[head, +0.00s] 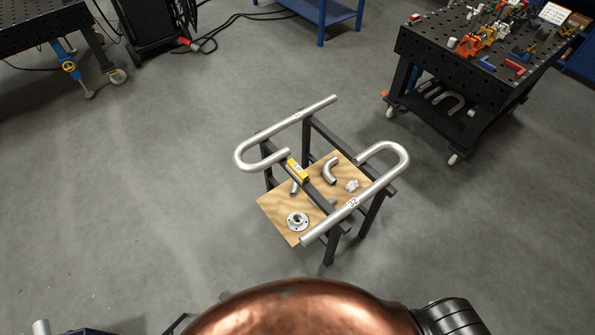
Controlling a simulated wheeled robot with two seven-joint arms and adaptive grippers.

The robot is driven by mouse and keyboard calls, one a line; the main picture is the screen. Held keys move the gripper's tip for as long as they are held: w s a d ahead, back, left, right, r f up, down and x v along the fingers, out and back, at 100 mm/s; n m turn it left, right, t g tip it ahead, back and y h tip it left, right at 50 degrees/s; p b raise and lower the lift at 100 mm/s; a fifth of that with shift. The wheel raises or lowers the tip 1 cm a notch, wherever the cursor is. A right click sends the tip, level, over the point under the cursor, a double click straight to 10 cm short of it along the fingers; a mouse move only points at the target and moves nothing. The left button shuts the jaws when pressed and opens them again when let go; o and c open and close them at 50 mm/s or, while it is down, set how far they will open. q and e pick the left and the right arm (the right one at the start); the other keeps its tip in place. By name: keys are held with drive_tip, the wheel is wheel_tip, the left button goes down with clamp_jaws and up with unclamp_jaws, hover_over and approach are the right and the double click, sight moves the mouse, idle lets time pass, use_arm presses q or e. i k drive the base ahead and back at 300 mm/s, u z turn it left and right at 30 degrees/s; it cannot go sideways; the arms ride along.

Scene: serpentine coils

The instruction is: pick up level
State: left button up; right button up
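A small yellow level (297,171) lies on the dark beam of a trestle stand (326,198), close to the end of the left-hand U-shaped silver pipe (243,158). It looks to be lying along the beam. Its fine details are too small to make out. Neither of my grippers shows in the head view, so I cannot see how they stand relative to the level.
A second U-shaped pipe (398,152) rests on the stand's right side. A plywood shelf (272,204) below holds a flange (297,222), an elbow (329,171) and other fittings. A black tool table (437,57) stands back right. Grey floor (150,180) is clear on the left.

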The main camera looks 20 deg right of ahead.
sight(295, 169)
drive_tip(key=z, duration=2.25)
drive_tip(key=i, duration=0.95)
drive_tip(key=u, duration=1.2)
